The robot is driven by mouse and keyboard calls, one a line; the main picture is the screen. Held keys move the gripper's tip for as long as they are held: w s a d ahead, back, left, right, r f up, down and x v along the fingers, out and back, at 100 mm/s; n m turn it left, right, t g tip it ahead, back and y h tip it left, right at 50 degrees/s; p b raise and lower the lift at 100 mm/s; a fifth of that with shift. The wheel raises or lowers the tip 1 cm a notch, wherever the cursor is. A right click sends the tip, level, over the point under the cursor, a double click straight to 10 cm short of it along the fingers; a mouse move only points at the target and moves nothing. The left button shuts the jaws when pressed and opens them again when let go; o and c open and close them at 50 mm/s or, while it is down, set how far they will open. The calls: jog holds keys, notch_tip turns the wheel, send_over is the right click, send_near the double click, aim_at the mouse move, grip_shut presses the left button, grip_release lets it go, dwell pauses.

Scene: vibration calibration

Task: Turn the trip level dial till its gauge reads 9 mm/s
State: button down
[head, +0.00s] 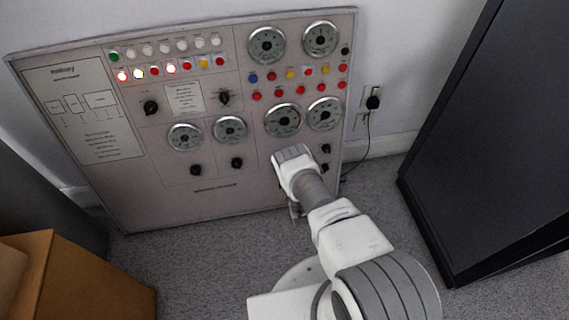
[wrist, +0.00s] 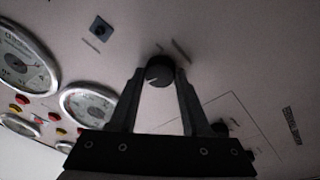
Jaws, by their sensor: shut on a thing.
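In the wrist view, my gripper (wrist: 160,80) has its two fingers on either side of a round black dial (wrist: 159,69) with a pale pointer mark, and is shut on it. The labels are too small to read, so I cannot tell from them whether this is the trip level dial. A round gauge (wrist: 90,106) shows to the left, its reading illegible. In the head view, my wrist covers the held dial at the lower right of the grey panel (head: 227,200). Gauges above it (head: 283,120) (head: 324,114) have readings too small to make out.
Other black knobs (head: 237,162) (head: 325,148) sit close by on the panel. Coloured buttons and lamps (head: 290,73) lie above. A dark cabinet (head: 490,140) stands at right, a cardboard box (head: 85,280) at lower left. A plugged cable (head: 372,102) hangs beside the panel.

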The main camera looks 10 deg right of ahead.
jog(key=shift+w+r+m+h, duration=0.1)
jog(key=shift+m+h, duration=0.5)
jog(key=shift+m, duration=2.25)
jog(key=shift+r+m+h, duration=0.1)
jog(key=shift+m+h, duration=0.5)
jog(key=shift+m, duration=2.25)
jog(key=shift+c, duration=1.8)
grip_release()
jog(key=shift+a, duration=0.1)
jog(key=shift+f, duration=0.1)
jog(key=shift+s, duration=0.25)
